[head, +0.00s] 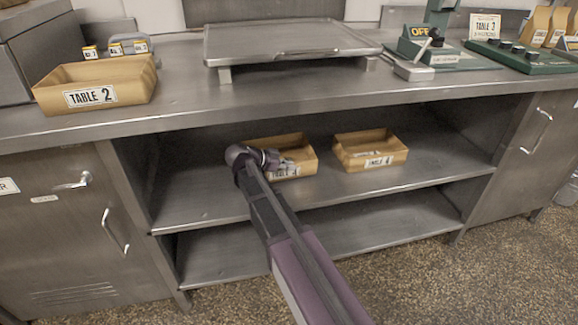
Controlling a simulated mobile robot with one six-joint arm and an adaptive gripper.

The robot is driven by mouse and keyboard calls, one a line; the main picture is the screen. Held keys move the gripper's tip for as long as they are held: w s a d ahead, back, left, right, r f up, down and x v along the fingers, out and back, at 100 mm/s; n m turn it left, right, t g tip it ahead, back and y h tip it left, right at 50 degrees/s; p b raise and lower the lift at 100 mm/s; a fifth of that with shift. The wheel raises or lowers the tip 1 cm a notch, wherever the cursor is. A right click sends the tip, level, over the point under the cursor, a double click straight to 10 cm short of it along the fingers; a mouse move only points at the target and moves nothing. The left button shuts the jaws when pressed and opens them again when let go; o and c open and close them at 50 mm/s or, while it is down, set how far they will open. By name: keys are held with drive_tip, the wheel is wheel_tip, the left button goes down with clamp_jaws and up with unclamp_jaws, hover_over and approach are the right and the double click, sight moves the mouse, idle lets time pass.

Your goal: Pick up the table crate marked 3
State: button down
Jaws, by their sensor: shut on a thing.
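A tan crate (295,148) is at the left on the upper shelf under the counter. My gripper (268,160) is at its front left side and is shut on it. My gripper and wrist cover part of its front label, so its number cannot be read. I cannot tell whether the crate rests on the shelf or is slightly raised. A sign reading TABLE 3 (485,27) stands on the counter at the back right.
Another tan crate (371,151) with a hard-to-read label sits to the right on the same upper shelf (430,165). A crate marked TABLE 2 (95,83) stands on the counter. The lower shelf (380,232) looks empty. The counter edge overhangs the shelves.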

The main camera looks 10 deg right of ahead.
wheel_tip(320, 180, up, 2)
drive_tip(key=shift+p, duration=0.75)
drive_tip(key=s+d+r+p, duration=0.1)
drive_tip(key=s+d, duration=0.1)
drive_tip(key=s, duration=1.4)
drive_tip(key=shift+d+r+p, duration=0.25)
drive_tip(key=shift+r+p, duration=0.05)
